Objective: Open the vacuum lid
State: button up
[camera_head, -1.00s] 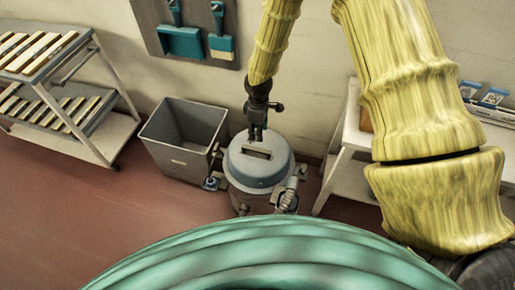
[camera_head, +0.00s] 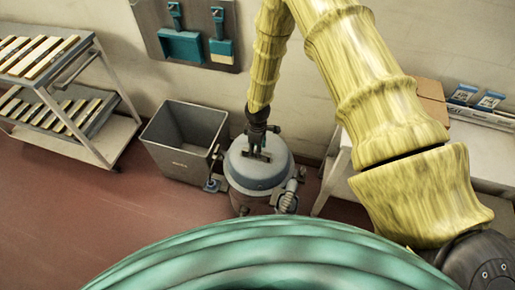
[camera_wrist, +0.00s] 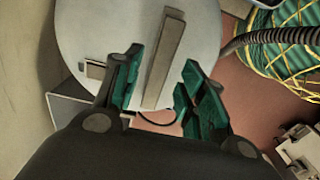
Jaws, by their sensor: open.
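The vacuum's grey round lid (camera_head: 258,174) sits on top of the canister, closed as far as I can see. A raised bar handle (camera_wrist: 165,58) runs across its top. In the head view my gripper (camera_head: 257,152) points down just over the middle of the lid and partly hides the handle. In the wrist view my gripper (camera_wrist: 160,82) is open, with one green-padded finger on each side of the handle. I see a gap between the fingers and the bar; whether the fingers touch the lid is unclear.
A grey bin (camera_head: 185,142) stands left of the vacuum. A white table (camera_head: 480,150) is at right. Brushes hang on a wall board (camera_head: 228,18). Red floor (camera_head: 110,215) is clear in front-left.

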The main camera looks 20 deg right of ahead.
jog(key=shift+f, duration=0.65)
grip_shut()
